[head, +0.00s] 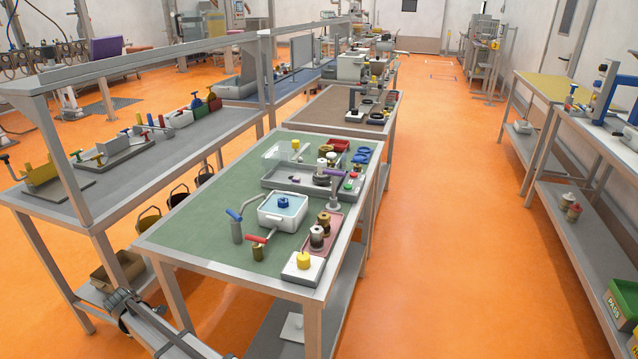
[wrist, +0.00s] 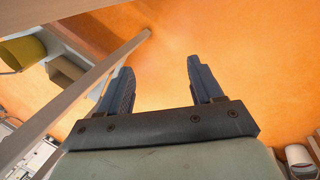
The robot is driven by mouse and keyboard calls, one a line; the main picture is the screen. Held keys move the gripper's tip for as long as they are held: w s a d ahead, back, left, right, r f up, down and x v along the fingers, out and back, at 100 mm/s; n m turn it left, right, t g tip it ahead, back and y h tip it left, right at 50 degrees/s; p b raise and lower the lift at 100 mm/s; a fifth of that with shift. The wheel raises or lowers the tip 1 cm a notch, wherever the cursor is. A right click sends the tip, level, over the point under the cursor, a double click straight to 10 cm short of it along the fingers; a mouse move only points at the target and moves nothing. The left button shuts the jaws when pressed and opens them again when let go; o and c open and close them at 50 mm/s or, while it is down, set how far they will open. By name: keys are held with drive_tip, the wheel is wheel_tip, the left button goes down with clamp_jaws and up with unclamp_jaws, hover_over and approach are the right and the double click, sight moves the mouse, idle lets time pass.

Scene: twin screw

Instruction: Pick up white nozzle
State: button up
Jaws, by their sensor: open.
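I cannot pick out a white nozzle with certainty in either view. In the head view, a small white piece (head: 292,328) lies on the lower shelf under the green-topped table, too small to identify. Pale cylindrical parts (head: 326,162) stand in the grey tray (head: 275,184) on that table. My gripper (wrist: 160,64) is open in the wrist view, with its two dark fingers apart and nothing between them, above orange floor. In the head view my gripper (head: 120,302) is low at the left, beside the near-left end of the green-topped table and below its top.
The green-topped table (head: 190,235) also carries a white tub (head: 283,212) with a blue part, a pink tray (head: 330,236) and a yellow knob on a white base (head: 303,261). A cardboard box (head: 117,270) sits on a low shelf near my gripper. The right-hand aisle is clear.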

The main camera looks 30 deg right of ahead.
drive_tip(key=w+a+r+n+y, duration=0.15)
drive_tip(key=w+r, duration=0.25)
drive_tip(key=r, duration=0.5)
drive_tip(key=w+a+r+y, duration=0.1)
drive_tip(key=w+a+r, duration=0.25)
drive_tip(key=r, duration=0.55)
drive_tip(key=w+d+r+g+y, duration=0.1)
drive_tip(key=w+d+r, duration=0.4)
drive_tip(key=r, duration=0.4)
drive_tip(key=w+d+r, duration=0.2)
drive_tip(key=d+r, duration=0.5)
drive_tip(key=r, duration=0.2)
drive_tip(key=g+h, duration=0.2)
drive_tip(key=h, duration=0.1)
approach(322, 160)
drive_tip(key=shift+m, duration=0.45)
wheel_tip(322, 160, down, 12)
drive_tip(key=shift+f, duration=0.1)
